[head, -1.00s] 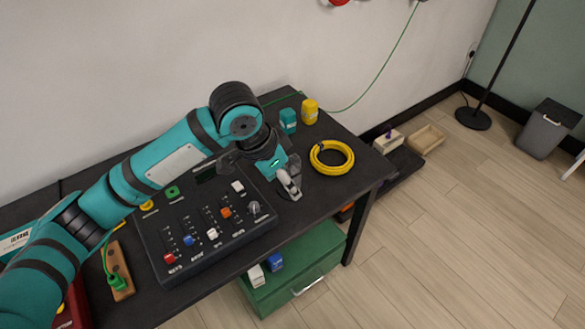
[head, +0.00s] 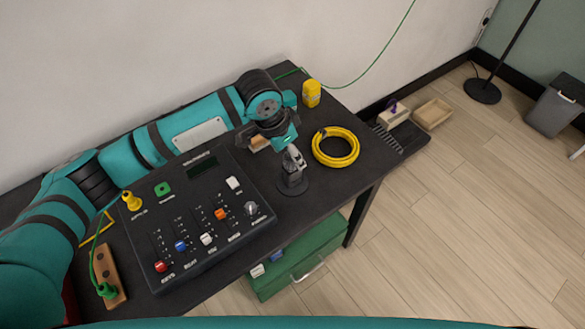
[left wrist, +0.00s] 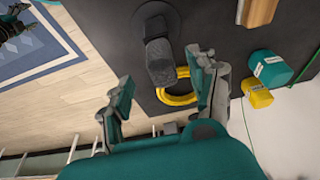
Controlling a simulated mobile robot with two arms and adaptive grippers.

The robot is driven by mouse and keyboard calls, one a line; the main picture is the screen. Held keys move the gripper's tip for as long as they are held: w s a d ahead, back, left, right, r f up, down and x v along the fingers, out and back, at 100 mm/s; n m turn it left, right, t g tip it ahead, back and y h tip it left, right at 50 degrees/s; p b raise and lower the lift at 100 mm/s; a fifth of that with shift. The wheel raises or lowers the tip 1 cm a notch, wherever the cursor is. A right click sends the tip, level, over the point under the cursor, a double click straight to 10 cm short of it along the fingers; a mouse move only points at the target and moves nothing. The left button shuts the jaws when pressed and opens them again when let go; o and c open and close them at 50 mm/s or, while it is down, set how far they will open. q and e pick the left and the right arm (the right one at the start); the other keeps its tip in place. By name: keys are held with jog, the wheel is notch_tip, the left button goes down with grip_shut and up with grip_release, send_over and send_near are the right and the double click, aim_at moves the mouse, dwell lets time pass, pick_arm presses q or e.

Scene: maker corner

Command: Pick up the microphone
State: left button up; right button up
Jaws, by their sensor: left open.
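The microphone (head: 292,183) stands on its round dark base on the black table, right of the mixing console. Its upper part is partly hidden by my left gripper (head: 289,150), which is just above it in the head view. In the left wrist view the microphone's dark grey head (left wrist: 161,62) points toward the open left gripper (left wrist: 163,84), lying between the lines of the two fingers. I see no finger closed on it.
A yellow cable coil (head: 335,146) lies close right of the microphone. The console (head: 195,215) is close on its left. A yellow container (head: 311,93) stands behind; a teal container (left wrist: 272,68) shows in the wrist view. The table's front edge is near.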

aim_at(292, 176)
pick_arm(q)
jog(key=shift+x, duration=1.1)
jog(key=x, duration=0.4)
jog(key=shift+w+f+p, duration=0.15)
jog(key=shift+f+p, duration=0.05)
jog(key=shift+p, duration=0.15)
jog(key=shift+f, duration=0.25)
grip_shut()
pick_arm(e)
jog(key=shift+w+r, duration=0.25)
jog(key=shift+w, duration=0.35)
jog(key=shift+w+r, duration=0.2)
jog(key=shift+w, duration=0.4)
